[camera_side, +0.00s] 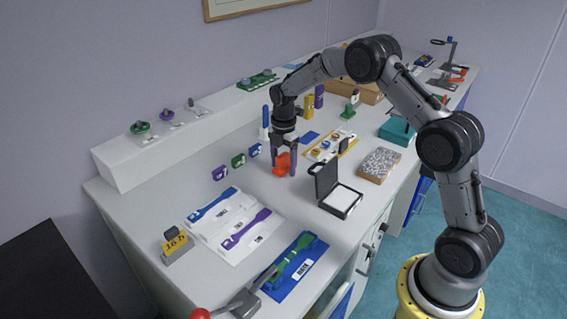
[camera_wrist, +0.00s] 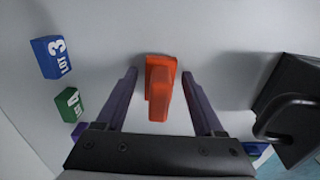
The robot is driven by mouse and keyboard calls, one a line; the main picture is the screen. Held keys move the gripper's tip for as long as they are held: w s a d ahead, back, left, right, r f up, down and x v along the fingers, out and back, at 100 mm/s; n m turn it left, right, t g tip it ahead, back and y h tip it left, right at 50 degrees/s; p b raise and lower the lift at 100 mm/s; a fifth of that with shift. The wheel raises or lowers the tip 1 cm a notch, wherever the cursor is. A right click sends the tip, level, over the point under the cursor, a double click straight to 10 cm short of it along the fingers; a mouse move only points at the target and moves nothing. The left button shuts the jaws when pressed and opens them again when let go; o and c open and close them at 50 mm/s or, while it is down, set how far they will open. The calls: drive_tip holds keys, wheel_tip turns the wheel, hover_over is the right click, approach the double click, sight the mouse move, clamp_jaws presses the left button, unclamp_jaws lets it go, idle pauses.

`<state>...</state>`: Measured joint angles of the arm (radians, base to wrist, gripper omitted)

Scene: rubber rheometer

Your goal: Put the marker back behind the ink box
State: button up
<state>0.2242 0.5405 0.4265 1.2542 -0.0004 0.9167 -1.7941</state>
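An orange-red block-like piece (camera_side: 282,164), which I take to be the marker, stands on the white bench. It also shows in the wrist view (camera_wrist: 161,88) with a wider base and a narrower raised part. My gripper (camera_side: 285,166) is down over it and open, with one purple-grey finger on each side. In the wrist view my gripper (camera_wrist: 159,76) shows gaps between both fingers and the piece. The black ink box (camera_side: 339,202) has its lid raised and a white pad inside. It stands to the right of the piece, and its dark lid shows in the wrist view (camera_wrist: 297,100).
Purple (camera_side: 219,173), green (camera_side: 238,161) and blue (camera_side: 255,150) lot blocks stand left of my gripper. A yellow-edged tray (camera_side: 329,149) lies behind right, and a speckled box (camera_side: 379,165) is to the right. White sheets (camera_side: 232,224) with coloured strips lie in front.

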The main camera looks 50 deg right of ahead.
sight(284, 155)
drive_tip(key=shift+r, duration=0.1)
wheel_tip(284, 155, up, 12)
drive_tip(key=shift+s+a+r, duration=0.1)
drive_tip(key=shift+s+r, duration=0.05)
drive_tip(key=shift+r, duration=0.15)
drive_tip(key=s+a+r+m+t, duration=0.1)
drive_tip(key=s+a+r+m, duration=0.3)
drive_tip(key=s+r, duration=0.3)
drive_tip(key=s+a+r+m+t, duration=0.25)
drive_tip(key=s+r+m, duration=0.2)
drive_tip(key=s, duration=0.45)
drive_tip(key=s+a+f+m+t, duration=0.1)
drive_tip(key=s+m, duration=0.3)
drive_tip(key=s, duration=0.4)
drive_tip(key=s+a+f+m+t, duration=0.1)
drive_tip(key=s+a+f+m, duration=0.1)
drive_tip(key=s+m, duration=0.3)
drive_tip(key=s+a, duration=0.1)
drive_tip(key=s, duration=0.3)
drive_tip(key=shift+s+a+f, duration=0.15)
drive_tip(key=shift+a+f, duration=0.2)
drive_tip(key=shift+f, duration=0.05)
